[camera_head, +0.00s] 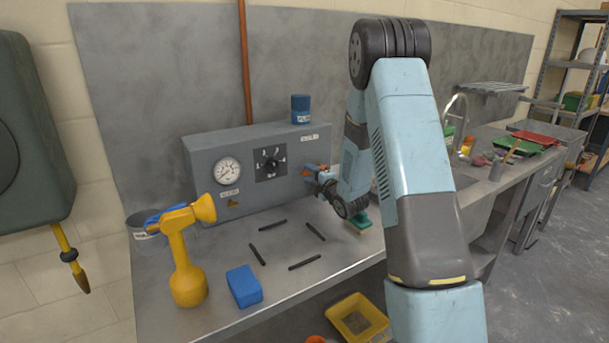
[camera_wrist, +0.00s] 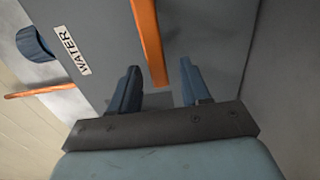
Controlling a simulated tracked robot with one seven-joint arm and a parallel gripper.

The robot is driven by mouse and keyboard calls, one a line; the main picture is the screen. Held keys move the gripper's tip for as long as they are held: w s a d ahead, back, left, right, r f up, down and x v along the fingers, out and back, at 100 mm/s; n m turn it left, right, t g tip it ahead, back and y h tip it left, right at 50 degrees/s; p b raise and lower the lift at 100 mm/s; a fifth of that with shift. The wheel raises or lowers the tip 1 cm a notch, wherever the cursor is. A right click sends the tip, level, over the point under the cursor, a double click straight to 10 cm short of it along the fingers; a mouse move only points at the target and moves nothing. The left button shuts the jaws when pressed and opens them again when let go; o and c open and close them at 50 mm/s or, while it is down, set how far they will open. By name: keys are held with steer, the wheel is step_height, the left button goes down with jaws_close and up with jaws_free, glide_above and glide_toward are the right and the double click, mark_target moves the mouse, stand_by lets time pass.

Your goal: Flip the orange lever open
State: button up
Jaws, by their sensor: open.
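The orange lever (camera_wrist: 147,38) is on the front of a grey panel box (camera_head: 285,187). In the wrist view it runs from the top edge down to a free end between my fingers. In the head view only a small orange part of it (camera_head: 306,173) shows beside my fingers. My gripper (camera_wrist: 160,72) is open, with one blue finger on each side of the lever's lower end and a gap visible on both sides. In the head view my gripper (camera_head: 313,173) is at the right part of the box front, and my wrist partly hides that area.
On the bench are a yellow sprayer (camera_head: 184,260), a blue block (camera_head: 244,286) and several black rods. A green-topped sponge (camera_head: 357,222) lies below my wrist.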

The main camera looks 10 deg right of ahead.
steer(key=shift+x, duration=1)
steer(key=shift+c, duration=0.4)
jaws_close()
